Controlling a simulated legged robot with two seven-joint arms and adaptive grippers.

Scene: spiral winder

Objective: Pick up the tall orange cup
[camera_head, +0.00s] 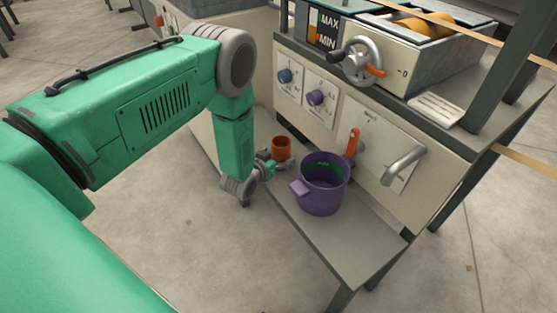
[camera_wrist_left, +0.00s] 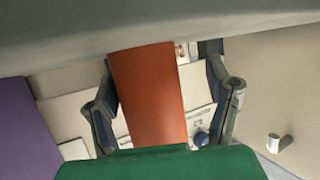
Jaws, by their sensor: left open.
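The tall orange cup (camera_head: 281,146) stands on the grey ledge, at its far left end beside the machine front. My left gripper (camera_head: 277,163) is low beside the cup, in front of it and slightly left. In the left wrist view the orange cup (camera_wrist_left: 147,95) shows as an upright orange band between the two spread fingers of my left gripper (camera_wrist_left: 160,62). A gap shows to the right of the cup; the left finger is close to its edge. The gripper is open. The cup's lower part is partly hidden in the head view. My right gripper is not in view.
A larger purple pot (camera_head: 322,184) stands close on the right, on the grey ledge (camera_head: 345,235); it also shows at the left wrist view's edge (camera_wrist_left: 22,130). The machine panel behind has knobs, an orange lever (camera_head: 353,143) and a metal handle (camera_head: 403,165). The ledge's front right is clear.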

